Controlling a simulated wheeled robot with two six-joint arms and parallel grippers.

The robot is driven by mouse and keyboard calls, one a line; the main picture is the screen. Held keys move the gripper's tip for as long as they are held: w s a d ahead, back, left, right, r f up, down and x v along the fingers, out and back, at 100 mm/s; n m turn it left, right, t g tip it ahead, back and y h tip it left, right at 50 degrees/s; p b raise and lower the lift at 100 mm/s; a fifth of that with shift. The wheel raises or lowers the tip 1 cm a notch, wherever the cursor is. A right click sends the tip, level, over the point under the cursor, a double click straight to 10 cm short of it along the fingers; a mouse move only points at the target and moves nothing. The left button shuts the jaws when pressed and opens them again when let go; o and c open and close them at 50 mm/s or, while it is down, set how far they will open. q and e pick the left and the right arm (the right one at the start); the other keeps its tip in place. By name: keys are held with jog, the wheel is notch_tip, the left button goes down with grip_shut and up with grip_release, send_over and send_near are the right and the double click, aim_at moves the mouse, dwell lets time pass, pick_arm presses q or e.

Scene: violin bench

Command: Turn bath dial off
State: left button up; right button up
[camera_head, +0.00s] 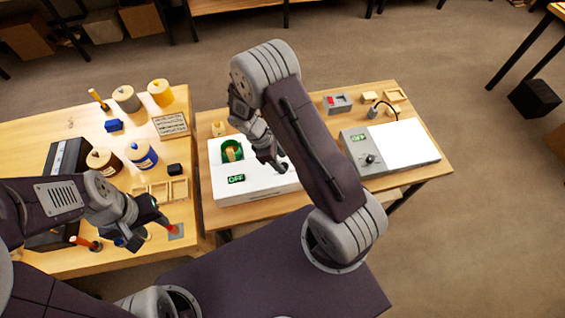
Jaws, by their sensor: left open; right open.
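The bath appears to be the white box (228,196), with a green-rimmed opening holding a tan piece. Its front display (236,179) reads OFF in green. My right gripper (272,160) is open over the right part of this box, pointing down. The bath's dial is not visible; the gripper and forearm cover that part of the box, and I cannot tell whether the fingers touch it. My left gripper (146,231) is open above the front of the left table, beside a red-tipped item (173,229).
A grey unit (400,167) with a white plate, a dark knob (370,159) and a green display stands at the right. A small grey box with a red switch (338,103) is behind it. Jars (143,153) and wooden trays crowd the left table.

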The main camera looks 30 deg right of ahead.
jog(key=v, duration=0.7)
jog(key=shift+b, duration=0.3)
jog(key=shift+s, duration=0.1)
notch_tip(320, 180, up, 6)
jog(key=s+d+m+t+y, duration=0.1)
jog(key=s+d+m, duration=0.1)
jog(key=s+a+m+t+y+b, duration=0.1)
jog(key=s+a+m+t+y, duration=0.1)
jog(key=s+m, duration=0.6)
jog(key=a+m+y, duration=0.1)
jog(key=m, duration=0.1)
jog(key=shift+s+a+f+m, duration=0.2)
jog(key=shift+s+f+m, duration=0.15)
jog(key=shift+m, duration=0.05)
